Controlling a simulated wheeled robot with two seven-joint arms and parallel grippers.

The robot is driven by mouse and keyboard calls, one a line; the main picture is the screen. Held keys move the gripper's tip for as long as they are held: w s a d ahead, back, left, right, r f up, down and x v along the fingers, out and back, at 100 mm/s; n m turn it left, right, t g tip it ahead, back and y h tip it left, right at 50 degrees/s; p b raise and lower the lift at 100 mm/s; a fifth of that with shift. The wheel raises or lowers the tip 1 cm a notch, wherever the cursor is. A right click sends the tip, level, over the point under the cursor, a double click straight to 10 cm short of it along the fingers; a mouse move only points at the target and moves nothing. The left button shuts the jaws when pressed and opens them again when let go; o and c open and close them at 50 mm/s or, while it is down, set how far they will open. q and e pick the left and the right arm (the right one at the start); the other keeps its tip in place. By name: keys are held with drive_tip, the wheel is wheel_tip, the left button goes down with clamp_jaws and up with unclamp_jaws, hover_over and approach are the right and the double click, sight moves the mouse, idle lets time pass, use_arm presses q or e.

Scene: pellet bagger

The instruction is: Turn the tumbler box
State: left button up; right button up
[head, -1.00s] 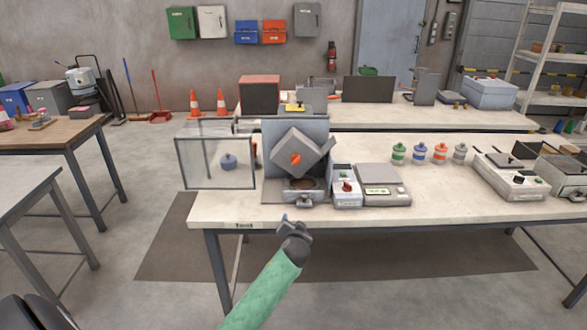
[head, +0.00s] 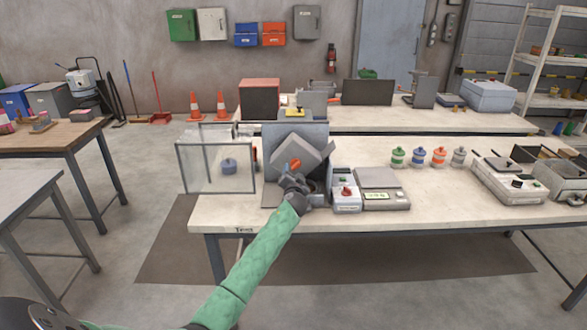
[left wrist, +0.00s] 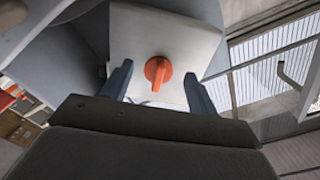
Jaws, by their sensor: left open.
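The tumbler box (head: 311,158) is a grey box, tilted like a diamond, in front of an upright grey panel (head: 315,131) on the table. An orange knob (head: 295,165) sits at the middle of its front face. My left gripper (head: 290,178) is just in front of and below the knob. In the left wrist view the two blue-grey fingers of my left gripper (left wrist: 160,88) are apart, with the orange knob (left wrist: 158,72) between and beyond them. No contact with the knob shows. My left gripper hides the lower part of the machine. My right gripper is not in view.
A clear-walled case (head: 215,168) with a blue-grey jar stands left of the machine. A control box (head: 346,192) and a scale (head: 382,189) stand close on the right. Several small coloured-lid jars (head: 419,156) stand further right. The table front (head: 440,207) is clear.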

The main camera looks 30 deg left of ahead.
sight(293, 170)
use_arm(q)
drive_tip(key=shift+p+x, duration=0.35)
drive_tip(key=shift+x, duration=1.15)
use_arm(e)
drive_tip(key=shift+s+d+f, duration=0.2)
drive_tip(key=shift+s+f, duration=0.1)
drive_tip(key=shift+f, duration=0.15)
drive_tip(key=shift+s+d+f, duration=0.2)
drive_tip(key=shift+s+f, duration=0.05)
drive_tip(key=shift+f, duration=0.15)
use_arm(q)
drive_tip(key=shift+a, duration=0.1)
drive_tip(key=shift+c, duration=0.5)
clamp_jaws()
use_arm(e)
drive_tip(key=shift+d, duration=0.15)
